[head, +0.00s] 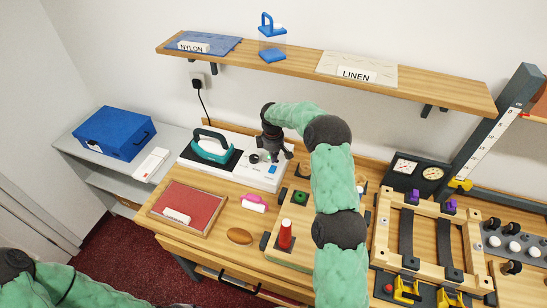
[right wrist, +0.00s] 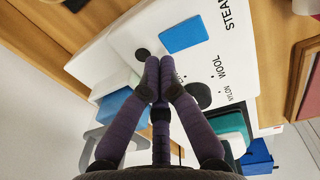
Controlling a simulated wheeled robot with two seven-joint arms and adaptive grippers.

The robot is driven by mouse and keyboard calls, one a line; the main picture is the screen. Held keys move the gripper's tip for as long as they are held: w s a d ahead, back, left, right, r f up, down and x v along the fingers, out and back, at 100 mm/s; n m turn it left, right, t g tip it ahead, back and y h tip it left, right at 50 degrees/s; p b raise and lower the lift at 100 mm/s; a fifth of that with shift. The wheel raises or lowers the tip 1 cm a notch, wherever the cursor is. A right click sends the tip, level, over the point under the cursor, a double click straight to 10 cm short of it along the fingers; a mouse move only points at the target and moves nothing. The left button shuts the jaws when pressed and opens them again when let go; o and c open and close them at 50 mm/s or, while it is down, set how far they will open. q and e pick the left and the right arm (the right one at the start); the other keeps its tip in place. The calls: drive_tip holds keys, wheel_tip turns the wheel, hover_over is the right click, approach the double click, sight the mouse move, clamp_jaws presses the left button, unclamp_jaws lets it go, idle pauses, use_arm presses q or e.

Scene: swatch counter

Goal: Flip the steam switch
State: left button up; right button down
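The steam switch is a blue rectangular piece (head: 272,169) on the white ironing station (head: 232,174). In the right wrist view the blue switch (right wrist: 184,35) sits beside the printed word STEAM. Whether it is tilted is hard to tell. My right gripper (head: 265,157) is over the station, close to the switch. In the right wrist view its fingertips (right wrist: 158,72) meet with nothing between them, between a black dial (right wrist: 200,95) and a small dark knob (right wrist: 142,55), apart from the switch in the picture. My left gripper is out of view; only my left arm shows at bottom left.
An iron with a teal handle (head: 211,145) stands on the station, left of my right gripper. A wooden shelf (head: 300,67) runs above. A wooden frame (head: 378,240) stands right.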

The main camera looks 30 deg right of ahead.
sight(273, 165)
wheel_tip(273, 165, up, 12)
drive_tip(key=shift+s+a, duration=0.2)
drive_tip(key=shift+a, duration=0.05)
idle(0.4)
drive_tip(key=shift+f, duration=0.15)
